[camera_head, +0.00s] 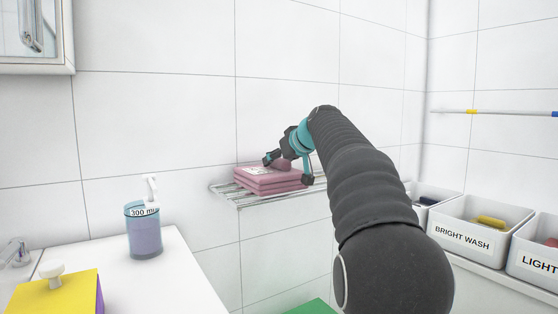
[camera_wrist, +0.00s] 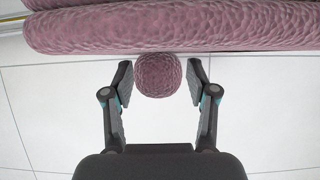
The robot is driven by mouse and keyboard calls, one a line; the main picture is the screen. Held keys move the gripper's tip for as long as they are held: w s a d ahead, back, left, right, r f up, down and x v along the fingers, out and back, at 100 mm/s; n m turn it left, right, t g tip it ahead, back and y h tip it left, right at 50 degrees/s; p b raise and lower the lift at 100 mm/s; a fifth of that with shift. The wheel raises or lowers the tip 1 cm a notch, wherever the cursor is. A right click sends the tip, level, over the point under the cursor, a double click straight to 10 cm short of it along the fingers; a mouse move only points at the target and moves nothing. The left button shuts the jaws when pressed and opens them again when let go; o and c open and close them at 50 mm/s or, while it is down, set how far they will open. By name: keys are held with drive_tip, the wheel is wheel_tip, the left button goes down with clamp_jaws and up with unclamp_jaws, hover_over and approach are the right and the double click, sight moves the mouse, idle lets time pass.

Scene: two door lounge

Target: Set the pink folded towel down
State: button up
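The pink folded towel (camera_head: 268,183) lies flat in layers on a wire wall rack (camera_head: 224,189), with a pale printed label on top. A round pink knob (camera_wrist: 158,75) stands out from it and shows between my fingers in the wrist view. The towel's layered edge (camera_wrist: 170,30) fills the top of that view. My gripper (camera_head: 288,169) is at the towel's top, one finger on each side of the knob. In the wrist view my gripper (camera_wrist: 159,73) is open, with a narrow gap between each finger and the knob. My arm hides the rack's right part.
A white counter (camera_head: 185,285) at the lower left holds a pump bottle (camera_head: 145,235) and a yellow-topped block with a white knob (camera_head: 58,290). Labelled white bins (camera_head: 465,240) stand at the right. Tiled wall (camera_head: 160,120) backs the rack. The wall above the towel is bare.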

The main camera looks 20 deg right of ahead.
drive_tip(key=shift+r, duration=0.25)
drive_tip(key=v, duration=1.2)
drive_tip(key=shift+f+b, duration=0.15)
drive_tip(key=shift+b, duration=0.2)
drive_tip(key=s+a+f+m+g, duration=0.2)
drive_tip(key=s+a+f+g, duration=0.2)
drive_tip(key=s+a+f, duration=1.05)
drive_tip(key=s+a+f+g+h, duration=0.1)
drive_tip(key=s+f+g+h, duration=0.1)
drive_tip(key=s+f, duration=1.6)
wheel_tip(320, 180, down, 5)
drive_tip(key=shift+s+a+r, duration=0.2)
drive_tip(key=shift+s+a, duration=0.1)
drive_tip(key=shift+s, duration=0.05)
